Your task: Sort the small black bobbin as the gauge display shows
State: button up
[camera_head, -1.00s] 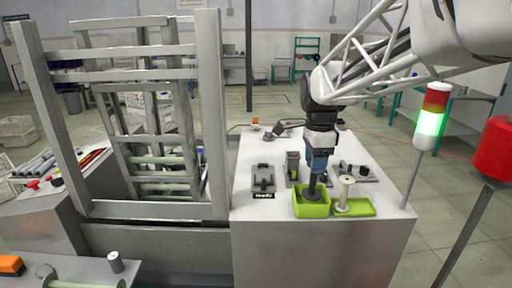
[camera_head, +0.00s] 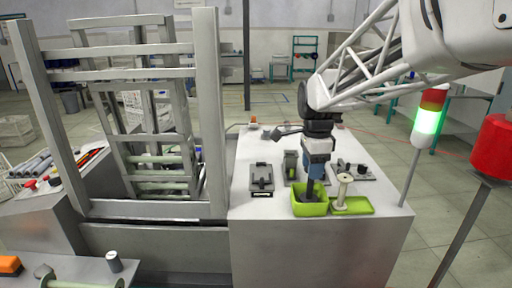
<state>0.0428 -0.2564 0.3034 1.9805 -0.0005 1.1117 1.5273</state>
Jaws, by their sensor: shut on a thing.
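A flat grey-black device (camera_head: 262,178), possibly the gauge, lies on the bench left of the bin. I can read no display text on it now. A flat green tray (camera_head: 362,206) adjoins the bin on the right, with a pale bobbin (camera_head: 344,188) standing upright on it.
The white bench top (camera_head: 246,150) has free room at its far left. Dark fixtures stand behind the bin (camera_head: 290,165) and at right (camera_head: 357,170). A signal tower (camera_head: 428,122) glows green at the right edge. A tall grey frame (camera_head: 214,110) stands left.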

jog(key=shift+f, duration=0.95)
dwell(0.3)
jog(key=o, duration=0.8)
jog(key=shift+o, duration=0.2)
jog(key=shift+r, duration=0.15)
jog(key=shift+r, duration=3.35)
